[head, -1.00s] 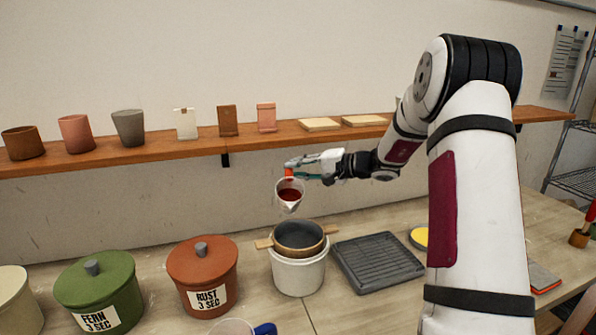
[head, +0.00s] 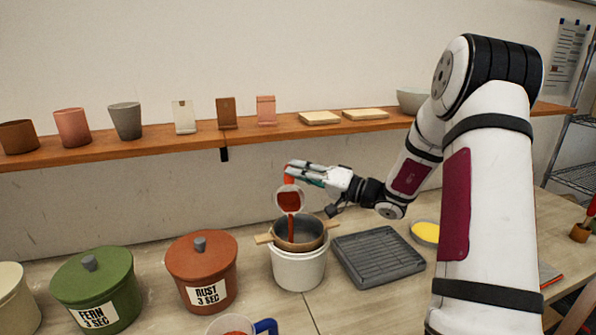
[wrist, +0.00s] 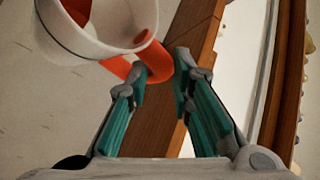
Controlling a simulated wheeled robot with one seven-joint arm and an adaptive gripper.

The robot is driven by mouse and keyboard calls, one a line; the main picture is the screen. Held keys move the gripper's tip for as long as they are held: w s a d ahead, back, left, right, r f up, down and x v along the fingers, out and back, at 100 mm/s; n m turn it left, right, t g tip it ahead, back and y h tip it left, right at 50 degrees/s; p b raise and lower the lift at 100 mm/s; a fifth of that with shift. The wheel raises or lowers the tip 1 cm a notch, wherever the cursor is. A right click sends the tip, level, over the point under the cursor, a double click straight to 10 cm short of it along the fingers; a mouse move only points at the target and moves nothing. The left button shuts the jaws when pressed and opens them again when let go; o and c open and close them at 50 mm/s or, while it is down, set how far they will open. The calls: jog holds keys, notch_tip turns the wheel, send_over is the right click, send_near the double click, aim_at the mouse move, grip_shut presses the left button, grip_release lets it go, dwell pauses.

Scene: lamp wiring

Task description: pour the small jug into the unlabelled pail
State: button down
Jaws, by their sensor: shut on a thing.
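The small jug (head: 289,203), white with an orange-red handle, is tipped well over, its mouth towards the head camera. A red stream (head: 291,227) runs from it down into a dark-lined sieve (head: 297,236). The sieve sits on top of the unlabelled white pail (head: 298,270), with wooden pieces sticking out at both sides. My gripper (head: 291,174) is shut on the jug's handle above the sieve. In the wrist view the jug (wrist: 112,38) is at top left, its handle (wrist: 150,62) between the fingertips (wrist: 160,75). The pail's inside is hidden.
A lidded rust pail (head: 203,270) and fern pail (head: 95,287) stand left. A blue-handled jug (head: 264,327) with orange contents is at the front edge. A grey ribbed tray (head: 377,258) and yellow dish (head: 425,232) lie right. A shelf (head: 180,143) runs behind.

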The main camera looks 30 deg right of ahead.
jog(key=shift+s+a+f+n+t+y+b, duration=0.25)
jog(key=shift+s+f+n+b, duration=0.1)
jog(key=shift+s+n+b, duration=0.2)
jog(key=shift+s+a+f+n+t+y+b, duration=0.2)
jog(key=shift+s+f+n+t+y+b, duration=0.1)
jog(key=shift+s+n+b, duration=0.2)
jog(key=shift+s+a+f+n+y+b, duration=0.1)
jog(key=shift+s+a+n+y+b, duration=0.25)
jog(key=shift+s+n+y+b, duration=0.55)
jog(key=shift+s+a+n+y+b, duration=0.4)
jog(key=shift+s+n+b, duration=0.3)
jog(key=shift+n+b, duration=0.55)
jog(key=shift+s+a+f+n+y+b, duration=0.1)
jog(key=shift+s+a+n+y+b, duration=0.25)
jog(key=shift+s+n+y+b, duration=0.65)
jog(key=shift+r+n+h, duration=0.1)
jog(key=shift+n+h, duration=0.25)
jog(key=shift+n, duration=0.05)
